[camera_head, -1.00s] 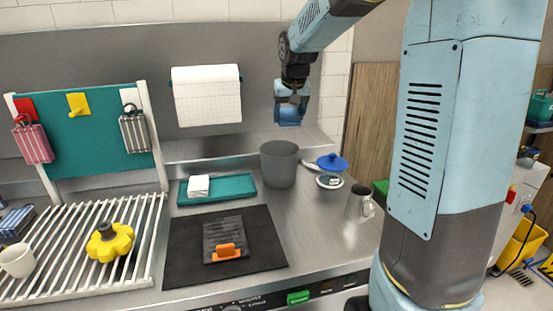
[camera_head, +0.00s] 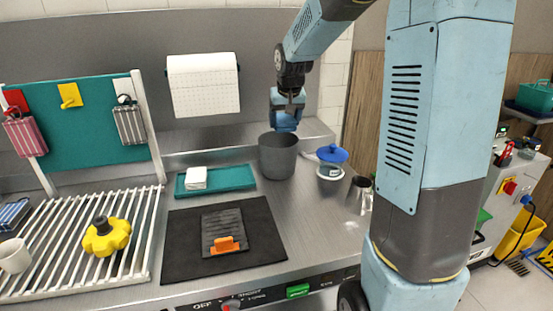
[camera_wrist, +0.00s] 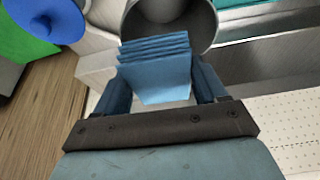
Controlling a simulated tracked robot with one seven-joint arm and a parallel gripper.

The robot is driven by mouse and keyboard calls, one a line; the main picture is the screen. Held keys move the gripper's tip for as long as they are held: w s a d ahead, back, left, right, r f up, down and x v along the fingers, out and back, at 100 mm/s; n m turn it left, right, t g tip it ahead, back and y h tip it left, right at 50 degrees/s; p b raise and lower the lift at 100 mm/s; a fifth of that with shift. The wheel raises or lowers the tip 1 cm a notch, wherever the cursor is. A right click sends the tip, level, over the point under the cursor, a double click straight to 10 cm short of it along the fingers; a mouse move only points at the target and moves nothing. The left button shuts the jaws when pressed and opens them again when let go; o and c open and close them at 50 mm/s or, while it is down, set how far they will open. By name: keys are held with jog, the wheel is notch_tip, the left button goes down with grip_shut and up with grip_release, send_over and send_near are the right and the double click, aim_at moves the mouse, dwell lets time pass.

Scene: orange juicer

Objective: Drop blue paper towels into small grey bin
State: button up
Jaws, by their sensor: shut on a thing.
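My gripper (camera_head: 286,120) hangs just above and behind the small grey bin (camera_head: 278,157) in the head view. In the wrist view, my gripper (camera_wrist: 163,95) is shut on the folded blue paper towels (camera_wrist: 155,65), a stack of several layers between its two fingers. The open mouth of the grey bin (camera_wrist: 204,22) lies just beyond the towels, and they overlap part of its rim in the picture. In the head view the towels are hard to tell apart from the blue fingers. The bin stands upright on the steel counter; its bottom is hidden.
A blue-lidded container (camera_head: 331,160) and a metal cup (camera_head: 361,190) stand right of the bin. A teal tray (camera_head: 238,177) with a white stack is to its left. A dark mat (camera_head: 190,262) with a grater lies in front.

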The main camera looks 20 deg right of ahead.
jog(key=shift+f, duration=0.1)
jog(key=o, duration=1.2)
jog(key=shift+c, duration=0.2)
jog(key=v, duration=1.3)
jog(key=shift+s+r, duration=0.2)
jog(key=shift+r, duration=0.1)
jog(key=s+f, duration=0.2)
jog(key=s, duration=1.2)
jog(key=s+f+t, duration=0.1)
jog(key=s+f, duration=0.2)
jog(key=s, duration=1.1)
jog(key=shift+s+f+n, duration=0.25)
jog(key=shift+s+n, duration=0.05)
jog(key=shift+s, duration=0.05)
